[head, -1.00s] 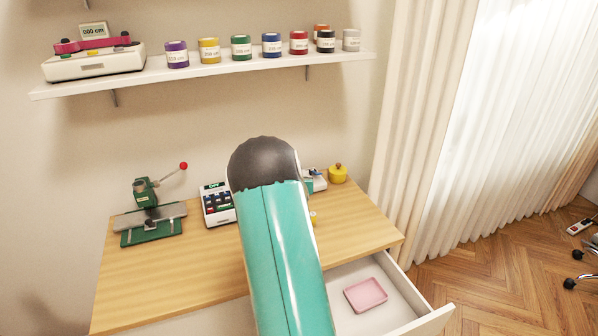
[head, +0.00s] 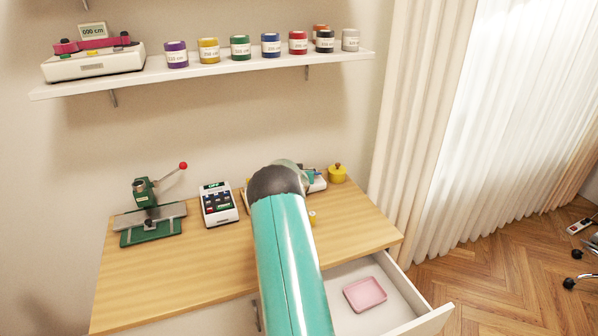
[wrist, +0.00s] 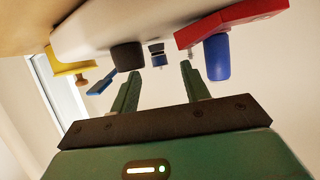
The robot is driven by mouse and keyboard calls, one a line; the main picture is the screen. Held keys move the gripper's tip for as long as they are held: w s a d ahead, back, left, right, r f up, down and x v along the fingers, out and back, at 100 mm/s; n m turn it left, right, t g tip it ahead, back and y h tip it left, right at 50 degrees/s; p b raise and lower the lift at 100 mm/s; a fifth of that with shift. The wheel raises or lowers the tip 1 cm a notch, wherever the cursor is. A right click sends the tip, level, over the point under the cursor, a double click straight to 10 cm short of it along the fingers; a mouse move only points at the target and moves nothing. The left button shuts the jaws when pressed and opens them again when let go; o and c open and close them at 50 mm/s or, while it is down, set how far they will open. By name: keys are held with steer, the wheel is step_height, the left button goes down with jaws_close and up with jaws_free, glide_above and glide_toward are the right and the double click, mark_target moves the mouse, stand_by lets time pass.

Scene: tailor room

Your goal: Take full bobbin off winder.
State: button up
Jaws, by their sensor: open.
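In the wrist view, which looks tilted over, the white winder body (wrist: 90,30) spans the top. A small dark-and-blue spool-like piece (wrist: 157,54), apparently the bobbin, stands out from it, between a black knob (wrist: 127,56) and a red block with a blue cylinder (wrist: 216,58). My gripper (wrist: 160,74) is open and empty, its two green fingers pointing at the spool-like piece, which lies between them in the picture and looks a little beyond the tips. In the head view my arm hides the gripper and most of the winder (head: 319,182).
A yellow lidded pot (head: 337,174) stands right of the winder. A keypad device (head: 218,204) and a green press (head: 150,215) stand to the left on the wooden table (head: 190,265). An open drawer holds a pink tray (head: 365,294). A shelf (head: 215,74) with spools hangs above.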

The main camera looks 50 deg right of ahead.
steer(key=shift+x, duration=1.25)
jaws_close()
steer(key=shift+r, duration=0.1)
